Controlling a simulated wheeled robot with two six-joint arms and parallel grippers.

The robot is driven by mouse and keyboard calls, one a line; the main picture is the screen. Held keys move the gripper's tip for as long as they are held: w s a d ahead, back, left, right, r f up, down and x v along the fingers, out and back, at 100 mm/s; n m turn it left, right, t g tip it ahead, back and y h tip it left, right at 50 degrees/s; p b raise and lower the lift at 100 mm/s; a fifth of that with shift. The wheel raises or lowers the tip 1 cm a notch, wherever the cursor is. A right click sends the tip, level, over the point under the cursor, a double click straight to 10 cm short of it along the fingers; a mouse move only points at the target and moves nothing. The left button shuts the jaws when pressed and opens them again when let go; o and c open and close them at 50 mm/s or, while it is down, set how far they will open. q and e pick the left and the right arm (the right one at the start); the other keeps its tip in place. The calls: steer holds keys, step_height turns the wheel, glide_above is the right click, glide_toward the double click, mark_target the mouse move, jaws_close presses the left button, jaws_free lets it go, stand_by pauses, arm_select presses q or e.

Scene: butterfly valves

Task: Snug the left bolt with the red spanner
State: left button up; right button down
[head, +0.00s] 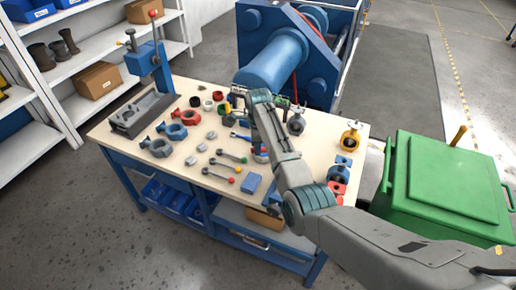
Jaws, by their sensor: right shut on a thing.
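My right arm reaches in from the lower right across the bench. Its gripper (240,98) is near the back middle of the bench top, small and partly hidden by its own wrist. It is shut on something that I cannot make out. I cannot single out the red spanner or the left bolt. Levers with green, yellow and red ball ends (226,168) lie in front. My left gripper is not in view.
The bench (110,134) holds a blue press (150,58) at its back left and a yellow valve (351,138) at its right. A blue machine (275,62) stands behind. A green bin (445,175) stands at the right. Small parts crowd the bench's middle.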

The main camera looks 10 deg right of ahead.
steer(key=shift+w, duration=0.15)
steer(key=shift+w+d+r+m+b, duration=0.1)
steer(key=shift+w+r+m+b, duration=0.05)
steer(key=shift+w+m+b, duration=0.35)
stand_by(0.4)
steer(key=shift+w+d+m+b, duration=0.15)
steer(key=shift+w+m+b, duration=0.2)
steer(key=shift+w+m, duration=0.3)
steer(key=shift+s, duration=0.1)
steer(key=shift+w+d+r+m+b, duration=0.1)
steer(key=shift+w+d+m+b, duration=0.1)
steer(key=shift+w+m+b, duration=0.4)
